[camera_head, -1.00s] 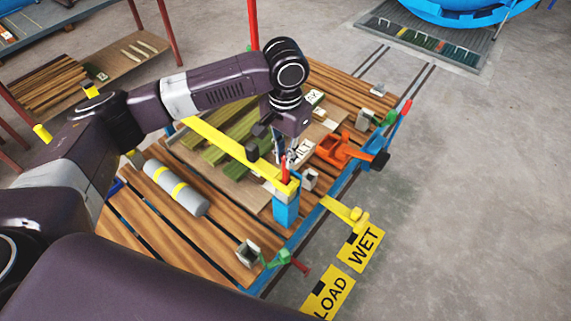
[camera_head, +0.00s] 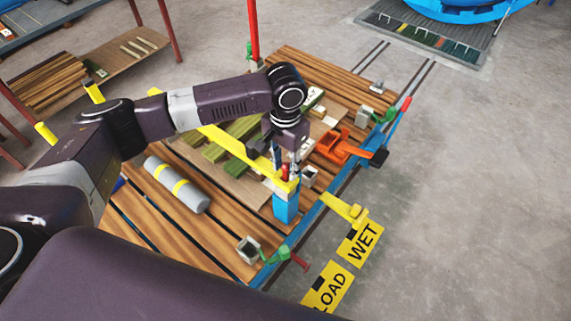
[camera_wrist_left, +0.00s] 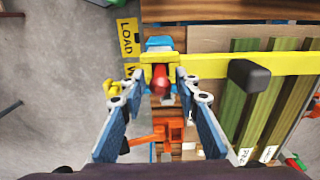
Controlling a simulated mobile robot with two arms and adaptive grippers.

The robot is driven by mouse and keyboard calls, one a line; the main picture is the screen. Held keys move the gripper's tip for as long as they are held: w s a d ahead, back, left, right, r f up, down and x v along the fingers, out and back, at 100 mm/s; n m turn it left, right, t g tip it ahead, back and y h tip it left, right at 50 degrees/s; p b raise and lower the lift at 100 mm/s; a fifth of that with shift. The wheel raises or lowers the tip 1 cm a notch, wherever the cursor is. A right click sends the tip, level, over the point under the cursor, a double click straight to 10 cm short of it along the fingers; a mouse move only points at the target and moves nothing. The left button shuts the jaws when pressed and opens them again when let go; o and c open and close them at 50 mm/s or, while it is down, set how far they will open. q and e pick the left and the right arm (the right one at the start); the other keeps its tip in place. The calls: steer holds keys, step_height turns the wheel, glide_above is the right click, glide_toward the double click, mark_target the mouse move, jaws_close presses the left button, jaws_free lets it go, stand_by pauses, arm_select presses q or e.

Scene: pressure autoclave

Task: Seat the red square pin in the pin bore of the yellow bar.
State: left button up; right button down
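The yellow bar (camera_head: 236,146) runs across the table's cart, its near end on a blue post (camera_head: 286,208). The red pin (camera_head: 285,172) stands at that end of the bar; how deep it sits in the bore is hidden. In the left wrist view the pin (camera_wrist_left: 160,77) shows between the fingers, over the yellow bar (camera_wrist_left: 215,65). My left gripper (camera_head: 287,166) points down at the bar's end. Its fingers (camera_wrist_left: 160,82) are apart on either side of the pin, with gaps visible. My right gripper is not in view.
An orange bracket (camera_head: 333,146) and a yellow latch (camera_head: 345,209) are near the cart's blue edge. Green planks (camera_head: 236,132) lie behind the bar. Open floor lies to the right.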

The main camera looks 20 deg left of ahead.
arm_select(q)
step_height(320, 180, up, 12)
steer(key=b, duration=0.3)
steer(key=shift+r, duration=0.2)
stand_by(0.6)
